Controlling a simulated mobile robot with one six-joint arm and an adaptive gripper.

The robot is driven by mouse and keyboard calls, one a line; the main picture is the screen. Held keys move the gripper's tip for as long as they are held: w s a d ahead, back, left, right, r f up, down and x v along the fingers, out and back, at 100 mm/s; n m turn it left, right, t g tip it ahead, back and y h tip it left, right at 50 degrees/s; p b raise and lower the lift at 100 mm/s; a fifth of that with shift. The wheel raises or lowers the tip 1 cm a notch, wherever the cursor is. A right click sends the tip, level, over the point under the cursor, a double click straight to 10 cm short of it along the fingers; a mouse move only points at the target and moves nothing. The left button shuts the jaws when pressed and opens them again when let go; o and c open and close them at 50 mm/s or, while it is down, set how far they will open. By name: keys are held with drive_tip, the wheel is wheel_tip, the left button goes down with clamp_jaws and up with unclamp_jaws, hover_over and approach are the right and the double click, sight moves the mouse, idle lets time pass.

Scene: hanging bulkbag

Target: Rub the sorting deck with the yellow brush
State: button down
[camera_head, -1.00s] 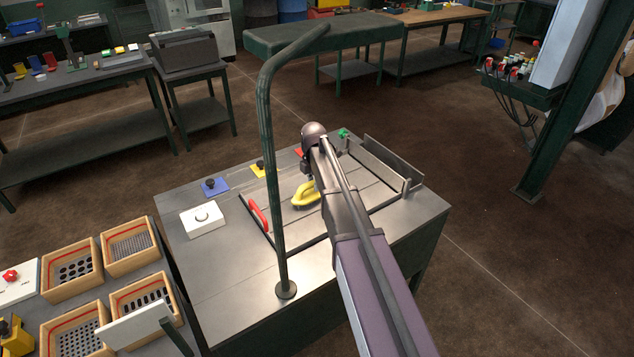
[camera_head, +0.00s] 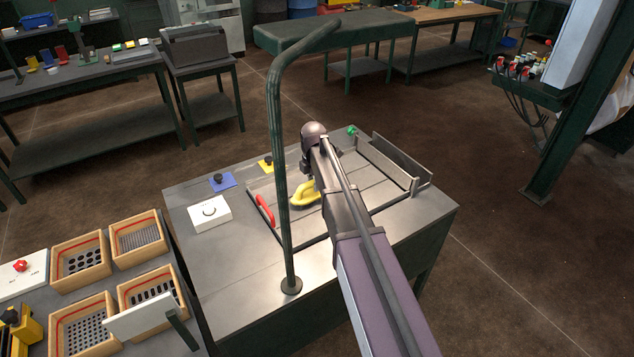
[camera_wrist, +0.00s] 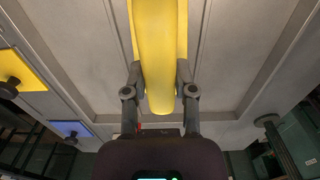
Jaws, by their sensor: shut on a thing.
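The sorting deck (camera_head: 345,205) is a grey metal panel with raised rails on top of a dark green bench. The yellow brush (camera_head: 304,194) is over the deck, partly hidden by my arm in the head view. In the wrist view the brush's yellow body (camera_wrist: 160,40) runs up from between the fingers. My gripper (camera_wrist: 159,80) is shut on it, one finger on each side. Grey deck planks show on both sides of the brush. Its underside is hidden, so I cannot tell whether it touches the deck.
A green post (camera_head: 279,170) rises from the bench. A red handle (camera_head: 266,210) lies left of the brush. A white box (camera_head: 209,214), a blue pad (camera_head: 222,181) and a yellow pad (camera_head: 265,163) sit along the bench's left side. Wooden trays (camera_head: 82,262) stand further left.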

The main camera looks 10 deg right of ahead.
drive_tip(key=shift+s+a, duration=0.35)
drive_tip(key=shift+a, duration=0.5)
idle(0.3)
drive_tip(key=shift+w+d, duration=0.35)
drive_tip(key=shift+d, duration=0.45)
drive_tip(key=shift+w+d, duration=0.3)
drive_tip(key=shift+d, duration=0.45)
drive_tip(key=shift+d, duration=0.1)
drive_tip(key=shift+w+d+f, duration=0.1)
drive_tip(key=shift+w+d, duration=0.2)
drive_tip(key=shift+d, duration=0.45)
drive_tip(key=shift+w+d, duration=0.25)
drive_tip(key=shift+d, duration=0.5)
drive_tip(key=shift+d, duration=0.15)
drive_tip(key=shift+w+d, duration=0.35)
drive_tip(key=shift+d, duration=0.4)
drive_tip(key=shift+w+d, duration=0.3)
drive_tip(key=shift+d, duration=0.4)
